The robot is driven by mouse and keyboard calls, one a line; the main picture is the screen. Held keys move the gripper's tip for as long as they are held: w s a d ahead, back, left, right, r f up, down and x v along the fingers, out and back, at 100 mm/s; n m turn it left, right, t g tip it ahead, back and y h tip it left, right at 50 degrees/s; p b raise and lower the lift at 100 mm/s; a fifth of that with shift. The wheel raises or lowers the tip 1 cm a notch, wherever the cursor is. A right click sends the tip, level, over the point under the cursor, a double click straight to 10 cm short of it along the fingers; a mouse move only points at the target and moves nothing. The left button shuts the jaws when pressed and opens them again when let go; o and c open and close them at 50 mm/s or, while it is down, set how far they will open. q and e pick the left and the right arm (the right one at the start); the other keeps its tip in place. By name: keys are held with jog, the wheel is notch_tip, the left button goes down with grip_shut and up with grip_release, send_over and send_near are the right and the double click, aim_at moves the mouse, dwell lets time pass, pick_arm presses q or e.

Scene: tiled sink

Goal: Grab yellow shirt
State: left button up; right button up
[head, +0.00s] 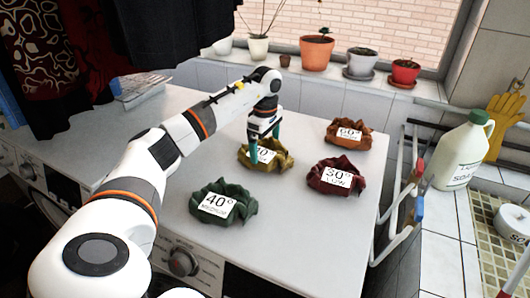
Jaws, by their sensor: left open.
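The yellow shirt (284,161) is a crumpled bundle with a white label, lying on the white machine top near the middle of the head view. My left gripper (264,136) points down over it, its teal fingers open at the shirt's upper part. The near finger partly covers the label. Whether the fingers touch the cloth I cannot tell. My right gripper is not in view.
A green bundle (222,214) lies in front, a dark red bundle (336,187) to the right and an orange-brown bundle (348,141) behind it. A white rack (409,195) and a soap jug (458,155) stand at the right. Potted plants line the sill.

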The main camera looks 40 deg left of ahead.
pick_arm(q)
jog(key=shift+s, duration=0.1)
jog(key=c, duration=0.9)
jog(key=shift+r, duration=0.1)
